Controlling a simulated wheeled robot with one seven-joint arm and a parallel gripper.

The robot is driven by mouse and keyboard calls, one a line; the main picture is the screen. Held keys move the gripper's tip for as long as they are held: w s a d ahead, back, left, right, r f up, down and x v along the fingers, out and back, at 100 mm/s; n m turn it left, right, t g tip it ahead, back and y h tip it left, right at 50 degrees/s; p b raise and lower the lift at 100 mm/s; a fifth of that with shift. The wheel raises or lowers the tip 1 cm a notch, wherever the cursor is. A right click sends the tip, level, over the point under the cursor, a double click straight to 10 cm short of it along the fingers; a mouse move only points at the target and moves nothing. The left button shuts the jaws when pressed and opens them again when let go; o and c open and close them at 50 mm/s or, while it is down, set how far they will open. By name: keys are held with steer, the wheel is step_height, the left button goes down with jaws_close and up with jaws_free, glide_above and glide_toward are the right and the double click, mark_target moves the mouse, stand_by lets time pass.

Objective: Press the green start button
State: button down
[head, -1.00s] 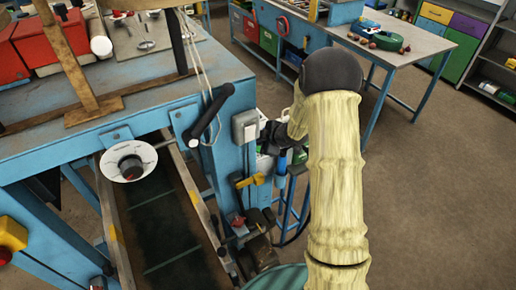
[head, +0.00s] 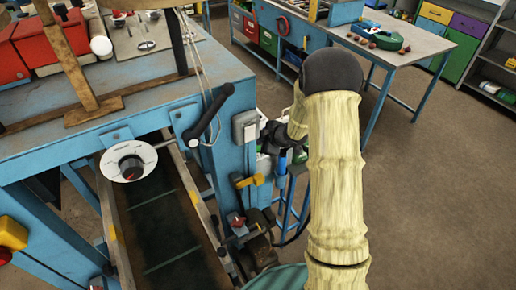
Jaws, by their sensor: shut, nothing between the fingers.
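My gripper (head: 268,134) is the dark end of my arm, beside the right side of the blue machine (head: 222,170). It is shut and empty; my pale sleeved arm hides part of it, and its fingertips are hard to make out. A small grey box (head: 245,125) is fixed to the machine's corner post, just left of my gripper. I cannot tell whether they touch. No green start button can be made out; the face of the grey box turned toward my gripper is hidden.
A black handle (head: 208,114) juts from the machine above a dark belt (head: 160,225). A yellow lever (head: 250,181) and a red knob (head: 236,219) sit lower on the post. A workbench (head: 440,45) stands behind right. The floor at right is clear.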

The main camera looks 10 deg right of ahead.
steer(key=shift+f+b, duration=0.3)
steer(key=shift+f, duration=0.1)
steer(key=shift+f+b, duration=0.35)
steer(key=shift+f, duration=0.1)
stand_by(0.7)
stand_by(0.4)
steer(key=shift+r+p, duration=0.9)
step_height(320, 180, up, 5)
steer(key=p, duration=0.4)
steer(key=shift+p, duration=0.35)
stand_by(3.3)
